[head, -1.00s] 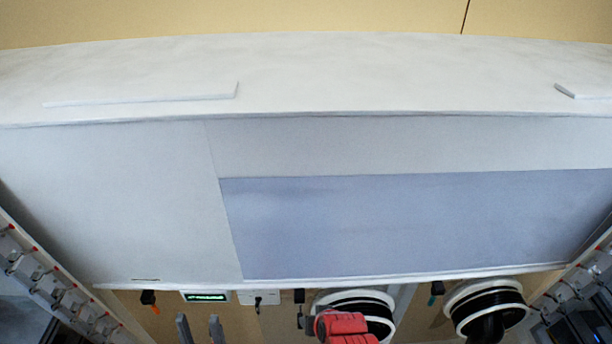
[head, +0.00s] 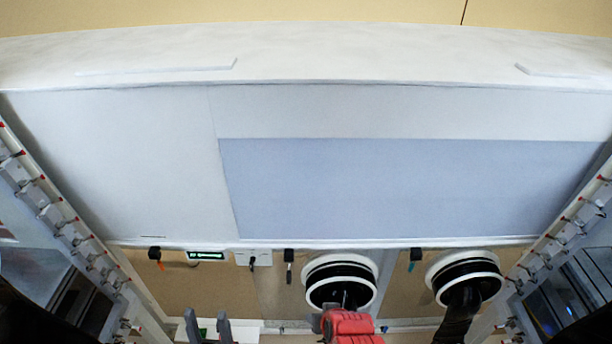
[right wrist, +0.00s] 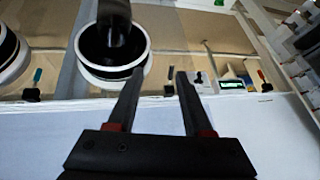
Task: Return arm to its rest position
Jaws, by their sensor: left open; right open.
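My left gripper (head: 207,326) shows at the bottom edge of the head view. Its two grey fingers point up, apart and empty; the rest of its arm is out of frame. My right gripper (right wrist: 160,76) shows in the right wrist view, with two dark fingers with red at their bases, spread and empty. Between and beyond its fingertips are the glovebox's port side and the tan floor. A round glove port (head: 341,260) with white and black rings is on the glovebox front; it shows in the right wrist view (right wrist: 82,60) left of the fingers.
A white glovebox (head: 110,160) with a blue-grey window (head: 400,190) fills the head view. A second port (head: 465,258) has a black sleeve hanging down. A green display (head: 206,255) sits on the front edge. A red ribbed part (head: 350,326), unclear what, is at the bottom. Racks flank both sides.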

